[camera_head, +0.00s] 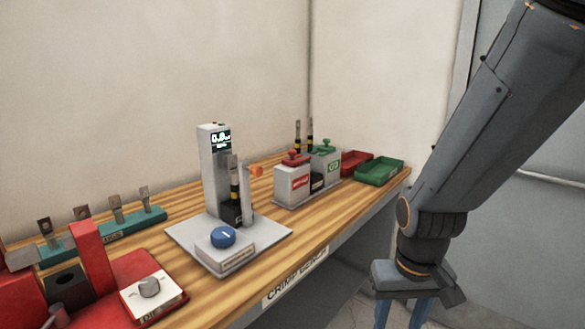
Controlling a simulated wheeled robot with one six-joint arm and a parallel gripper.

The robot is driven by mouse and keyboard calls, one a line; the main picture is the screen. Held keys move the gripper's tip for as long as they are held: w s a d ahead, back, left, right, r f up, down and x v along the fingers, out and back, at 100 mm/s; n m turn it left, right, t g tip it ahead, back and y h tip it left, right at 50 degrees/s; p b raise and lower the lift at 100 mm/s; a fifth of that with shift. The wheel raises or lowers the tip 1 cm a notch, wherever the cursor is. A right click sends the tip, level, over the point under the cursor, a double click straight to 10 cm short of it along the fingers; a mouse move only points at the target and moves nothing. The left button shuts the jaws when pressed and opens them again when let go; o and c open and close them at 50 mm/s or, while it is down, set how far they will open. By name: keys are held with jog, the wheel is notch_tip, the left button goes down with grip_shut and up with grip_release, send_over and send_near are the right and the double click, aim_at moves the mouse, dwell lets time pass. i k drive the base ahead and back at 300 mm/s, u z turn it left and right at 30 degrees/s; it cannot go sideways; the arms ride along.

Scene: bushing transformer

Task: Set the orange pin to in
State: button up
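The orange pin (257,171) is a small orange knob at the right side of the grey test stand (208,172), next to a light upright plate (248,205). How far it sticks out or sits in cannot be told at this size. The stand has a lit display and holds a dark part with a yellow band (234,190). My gripper (401,315) hangs at the lower right, in front of the bench and well apart from the pin. Its two blue fingers are apart with nothing seen between them; their tips are cut off by the lower edge.
A blue knob (223,236) sits on the stand's base. Right of it are a red-lidded box (292,180), a green-lidded box (325,165), a red tray (355,160) and a green tray (378,171). A red press (92,260) and teal rack (125,227) stand left.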

aim_at(257, 171)
jog(key=k, duration=1.25)
jog(key=u, duration=0.65)
jog(key=i, duration=1.35)
jog(key=z, duration=0.75)
